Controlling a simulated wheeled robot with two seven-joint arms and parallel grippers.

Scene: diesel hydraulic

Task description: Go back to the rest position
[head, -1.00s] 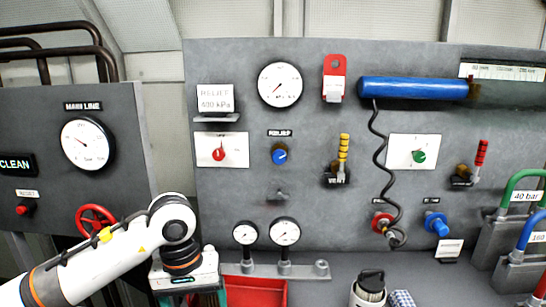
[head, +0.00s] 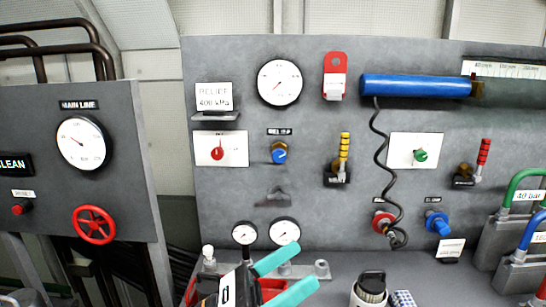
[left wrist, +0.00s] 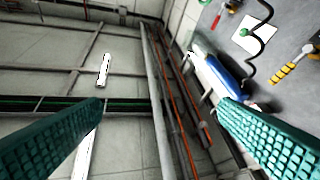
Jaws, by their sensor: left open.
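My left gripper (head: 288,275) shows at the bottom of the head view, in front of the grey panel's lower shelf. Its two teal fingers are spread apart with nothing between them. In the left wrist view the textured teal fingers (left wrist: 160,135) stand wide apart at both sides, with the wall and ceiling structure beyond. My right gripper is not in view.
The grey panel (head: 330,220) carries gauges, knobs and a blue cylinder (head: 415,86). A red handwheel (head: 94,225) sits on the left panel. A red tray lies partly behind my left gripper. A dark-topped container (head: 370,288) and green and blue handles (head: 523,185) stand at right.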

